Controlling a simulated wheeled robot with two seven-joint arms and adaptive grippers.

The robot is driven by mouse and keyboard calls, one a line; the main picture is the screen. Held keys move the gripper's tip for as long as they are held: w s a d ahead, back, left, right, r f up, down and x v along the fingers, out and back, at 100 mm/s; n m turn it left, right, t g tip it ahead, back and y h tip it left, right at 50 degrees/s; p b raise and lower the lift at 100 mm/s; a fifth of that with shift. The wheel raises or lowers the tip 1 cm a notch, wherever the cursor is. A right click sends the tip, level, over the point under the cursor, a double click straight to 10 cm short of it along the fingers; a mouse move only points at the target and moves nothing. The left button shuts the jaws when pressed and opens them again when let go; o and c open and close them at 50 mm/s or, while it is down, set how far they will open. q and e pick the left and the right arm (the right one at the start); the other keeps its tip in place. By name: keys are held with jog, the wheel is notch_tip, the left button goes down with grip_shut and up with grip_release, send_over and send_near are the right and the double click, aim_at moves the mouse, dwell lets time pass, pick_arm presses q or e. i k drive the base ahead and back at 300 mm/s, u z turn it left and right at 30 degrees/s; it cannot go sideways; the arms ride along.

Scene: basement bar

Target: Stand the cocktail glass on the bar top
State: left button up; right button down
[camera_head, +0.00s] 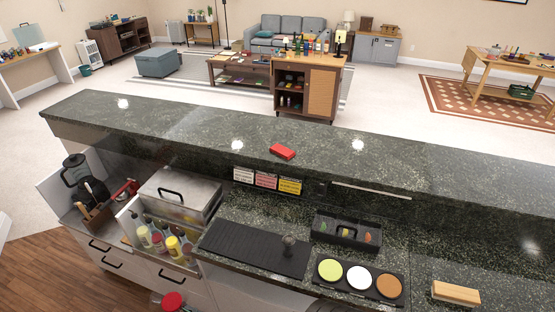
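A small, dark, see-through glass (289,242), which looks like the cocktail glass, stands on the right part of the black ribbed bar mat (240,248). The mat lies on the lower counter, behind the raised ledge. Its exact shape is too small to make out. The bar top (200,125) is the long raised green-black granite ledge crossing the view. Neither of my grippers shows in this view.
A garnish tray (346,232), a rimmer with three coloured discs (331,270) and a wooden block (455,292) sit on the lower counter. Squeeze bottles (158,242) stand left of the mat.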

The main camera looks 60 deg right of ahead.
aim_at(317, 160)
jog(key=z, duration=0.9)
